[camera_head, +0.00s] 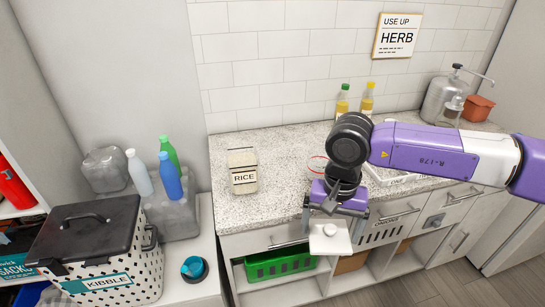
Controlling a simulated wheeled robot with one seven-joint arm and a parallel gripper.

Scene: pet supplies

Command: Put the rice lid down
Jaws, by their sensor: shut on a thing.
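The rice container (243,181), labelled RICE, stands upright on the speckled counter at the middle left, with no lid seen on it. My gripper (331,226) points down by the counter's front edge, to the right of the container. It is shut on a pale square lid (322,245) with a small knob, the rice lid. The lid shows in front of the drawer fronts, apart from the container. How far it is from the counter edge is hard to tell.
Two yellow bottles (342,102), a metal dispenser (443,100) and a terracotta pot (477,107) stand at the back. A green basket (280,264) sits below. A kibble bin (95,250) stands left.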

